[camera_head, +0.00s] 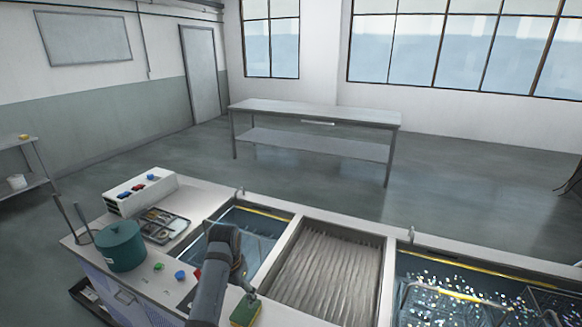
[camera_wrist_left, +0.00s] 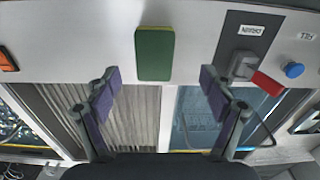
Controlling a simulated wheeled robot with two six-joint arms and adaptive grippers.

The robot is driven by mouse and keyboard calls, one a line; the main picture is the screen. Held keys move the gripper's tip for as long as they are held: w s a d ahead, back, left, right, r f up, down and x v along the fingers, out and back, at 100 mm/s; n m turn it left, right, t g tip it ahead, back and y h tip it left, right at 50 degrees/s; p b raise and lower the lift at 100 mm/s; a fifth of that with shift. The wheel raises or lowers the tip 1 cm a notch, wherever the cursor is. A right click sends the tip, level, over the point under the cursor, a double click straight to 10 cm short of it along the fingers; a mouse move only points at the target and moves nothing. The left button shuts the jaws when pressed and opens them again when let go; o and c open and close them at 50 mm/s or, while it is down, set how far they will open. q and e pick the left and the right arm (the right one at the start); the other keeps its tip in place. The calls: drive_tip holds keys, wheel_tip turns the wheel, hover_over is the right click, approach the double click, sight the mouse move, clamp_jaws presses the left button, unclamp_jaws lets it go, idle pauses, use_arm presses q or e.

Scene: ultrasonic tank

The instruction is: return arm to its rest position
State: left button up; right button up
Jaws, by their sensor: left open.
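My left arm reaches over the front of the ultrasonic tank bench (camera_head: 285,316) in the head view. My left gripper (camera_head: 252,293) is partly hidden behind the arm, close to a green and yellow sponge (camera_head: 244,312). In the left wrist view my left gripper (camera_wrist_left: 157,84) has its two purple-padded fingers spread wide with nothing between them. The sponge (camera_wrist_left: 154,54) lies on the white bench top just beyond the fingertips. My right gripper does not show.
A left basin (camera_head: 262,222), a ribbed middle section (camera_head: 325,265) and a bubbling right tank (camera_head: 455,280) are set into the bench. A green pot (camera_head: 120,246), a parts tray (camera_head: 162,226) and a control box (camera_head: 140,192) stand left. An empty table (camera_head: 315,112) stands behind.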

use_arm(q)
drive_tip(key=shift+n, duration=0.4)
drive_tip(key=s+f, duration=0.1)
drive_tip(key=s+a+f, duration=0.1)
drive_tip(key=s, duration=0.1)
drive_tip(key=s+a+f, duration=0.1)
drive_tip(key=shift+s+a+f, duration=0.1)
drive_tip(key=shift+s+f, duration=0.1)
drive_tip(key=shift+f, duration=0.2)
drive_tip(key=s+a+r+n+t, duration=0.1)
drive_tip(key=s+a+n+t, duration=0.2)
drive_tip(key=s, duration=1.7)
drive_tip(key=s+a+f+m+g+y+b, duration=0.1)
drive_tip(key=a+f, duration=0.1)
drive_tip(key=f, duration=1.1)
drive_tip(key=s+a+f, duration=0.1)
drive_tip(key=f, duration=1.2)
drive_tip(key=s+a+f+g+b, duration=0.1)
drive_tip(key=s+f, duration=1.8)
drive_tip(key=shift+s+a, duration=0.15)
drive_tip(key=shift+a, duration=0.05)
